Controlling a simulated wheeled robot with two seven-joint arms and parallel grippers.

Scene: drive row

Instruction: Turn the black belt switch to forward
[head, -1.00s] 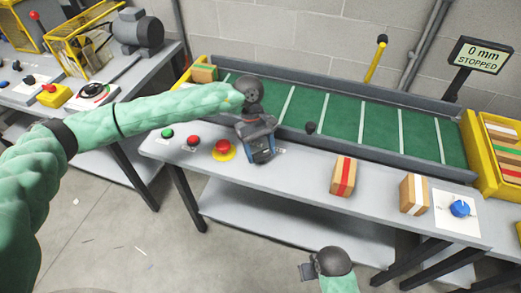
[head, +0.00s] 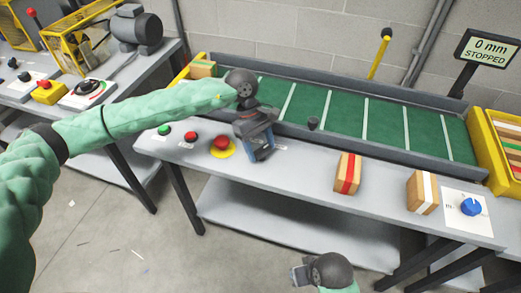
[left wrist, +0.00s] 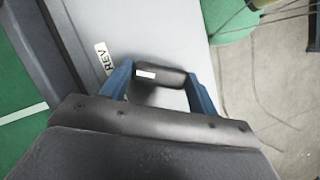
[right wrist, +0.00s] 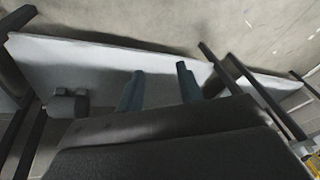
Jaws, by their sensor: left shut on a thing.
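The black belt switch (left wrist: 165,77) shows in the left wrist view as a short dark bar with a white mark at its left end, on the side of the REV label (left wrist: 104,58). My left gripper (left wrist: 160,88) is shut on it, one blue finger at each end. In the head view my left gripper (head: 262,152) reaches down to the bench right of the red buttons and hides the switch. No forward label is readable. My right gripper (head: 298,276) is low in the head view, in front of the bench; its fingers (right wrist: 162,88) are apart and empty.
The green belt (head: 345,115) lies behind the switch; the display (head: 485,50) reads 0 mm, STOPPED. A red emergency button (head: 222,142) is close left of my gripper. Two boxes (head: 348,173) (head: 422,192) and a blue knob (head: 470,207) stand on the right of the bench (head: 300,180).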

